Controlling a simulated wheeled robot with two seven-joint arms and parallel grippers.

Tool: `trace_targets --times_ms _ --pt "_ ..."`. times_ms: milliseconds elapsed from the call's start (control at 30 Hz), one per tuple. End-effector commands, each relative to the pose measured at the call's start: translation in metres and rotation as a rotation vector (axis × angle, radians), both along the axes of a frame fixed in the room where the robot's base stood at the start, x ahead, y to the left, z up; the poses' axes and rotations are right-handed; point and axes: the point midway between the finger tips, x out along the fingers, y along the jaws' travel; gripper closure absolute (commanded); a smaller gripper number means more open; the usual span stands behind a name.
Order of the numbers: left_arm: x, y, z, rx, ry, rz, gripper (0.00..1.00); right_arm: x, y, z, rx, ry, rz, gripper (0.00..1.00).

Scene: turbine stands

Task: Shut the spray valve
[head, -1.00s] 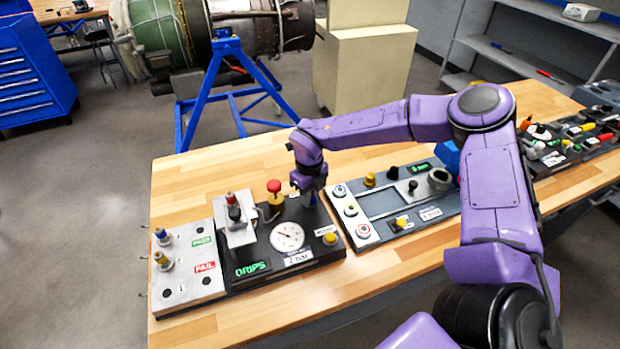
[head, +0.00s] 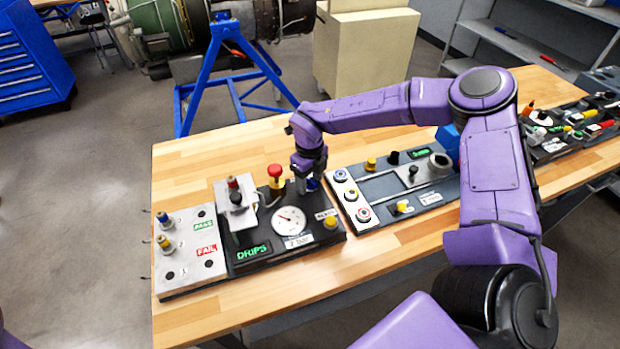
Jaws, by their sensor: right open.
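The test stand (head: 245,262) is a dark panel on the wooden bench with a round white gauge (head: 289,220), a red mushroom knob on a brass body (head: 275,176) and a lit green "DRIPS" display (head: 252,251). My right gripper (head: 309,181) points down at the stand's back right corner, right of the red knob and behind the gauge. It is open around or just above a small blue part (head: 312,184), perhaps the spray valve's handle. The fingers hide most of that part, and I cannot tell whether they touch it. My left gripper is out of view.
A second grey panel (head: 390,208) with buttons lies to the right. More fixtures (head: 560,130) stand at the far right. The front bench strip is bare.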

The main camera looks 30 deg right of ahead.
Motion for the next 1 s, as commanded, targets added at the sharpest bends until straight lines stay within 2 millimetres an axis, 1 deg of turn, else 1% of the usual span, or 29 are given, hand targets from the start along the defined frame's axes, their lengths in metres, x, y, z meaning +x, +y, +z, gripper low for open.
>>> trace_targets --times_ms 300,367,567,767,800,833,867,933,1000 --pt "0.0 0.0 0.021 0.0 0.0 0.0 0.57 0.0 0.001 0.029 0.0 0.0 0.0 0.42" --pt "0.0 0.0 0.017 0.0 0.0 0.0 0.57 0.001 0.001 0.031 0.0 -0.002 0.001 0.42" --pt "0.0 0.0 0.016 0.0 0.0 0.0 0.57 0.0 0.001 0.048 0.0 -0.001 0.001 0.42" --pt "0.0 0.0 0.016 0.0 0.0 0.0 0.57 0.0 0.001 0.05 0.0 0.001 0.001 0.42" --pt "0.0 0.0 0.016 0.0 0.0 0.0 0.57 0.0 0.001 0.05 0.0 0.0 0.001 0.48" --pt "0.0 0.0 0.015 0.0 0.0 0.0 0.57 0.001 0.001 0.049 0.0 -0.002 0.001 0.58" --pt "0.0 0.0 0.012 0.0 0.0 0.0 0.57 0.002 0.001 0.049 0.0 -0.008 0.001 0.6" --pt "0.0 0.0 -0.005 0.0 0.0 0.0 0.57 0.01 0.001 0.049 -0.003 -0.045 0.002 0.6" --pt "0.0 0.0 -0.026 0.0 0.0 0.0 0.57 0.019 0.0 0.053 -0.007 -0.087 -0.003 0.6"
